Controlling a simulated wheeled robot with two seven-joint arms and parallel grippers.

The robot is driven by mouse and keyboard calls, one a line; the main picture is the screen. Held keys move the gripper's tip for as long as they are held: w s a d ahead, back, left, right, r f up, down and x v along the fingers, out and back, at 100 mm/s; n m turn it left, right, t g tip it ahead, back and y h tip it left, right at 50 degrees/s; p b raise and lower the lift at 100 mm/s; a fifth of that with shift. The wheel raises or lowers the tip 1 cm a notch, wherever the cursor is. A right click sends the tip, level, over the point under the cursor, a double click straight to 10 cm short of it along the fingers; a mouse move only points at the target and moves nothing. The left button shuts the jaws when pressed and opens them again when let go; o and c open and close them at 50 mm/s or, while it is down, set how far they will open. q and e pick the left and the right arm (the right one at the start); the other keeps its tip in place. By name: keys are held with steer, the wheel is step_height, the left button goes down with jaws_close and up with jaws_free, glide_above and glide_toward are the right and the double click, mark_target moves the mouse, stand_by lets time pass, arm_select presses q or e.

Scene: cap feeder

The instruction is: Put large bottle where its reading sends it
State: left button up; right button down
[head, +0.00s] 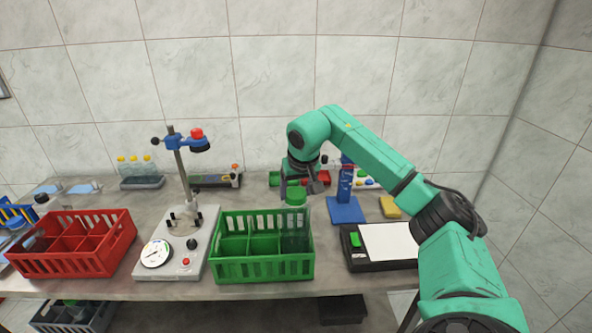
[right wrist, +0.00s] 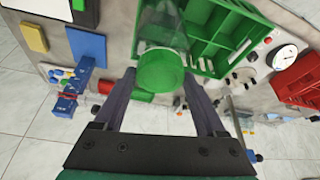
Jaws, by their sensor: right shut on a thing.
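The large bottle (head: 296,232) is clear, with a green cap (head: 296,196). It stands upright at the right end of the green crate (head: 262,269), its lower part behind the front wall. I cannot tell whether it touches the crate floor. My right gripper (head: 302,186) is shut on the bottle near its cap. In the right wrist view the green cap (right wrist: 160,71) sits between the fingers, with the clear body beyond it. The testing device (head: 192,240) with a round dial (head: 156,253) stands left of the green crate. My left gripper is not in view.
A red crate (head: 72,248) stands at the left. A black device with a white plate (head: 388,242) is right of the green crate. A blue stand (head: 346,208) and yellow block (head: 390,207) are behind it. Several yellow-capped bottles (head: 136,168) stand at the back.

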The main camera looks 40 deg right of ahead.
steer(key=shift+f, duration=2)
jaws_free()
steer(key=shift+f, duration=0.1)
steer(key=shift+s+a, duration=0.1)
steer(key=shift+a, duration=0.05)
steer(key=v, duration=1.2)
steer(key=shift+b, duration=0.4)
steer(key=shift+a, duration=0.1)
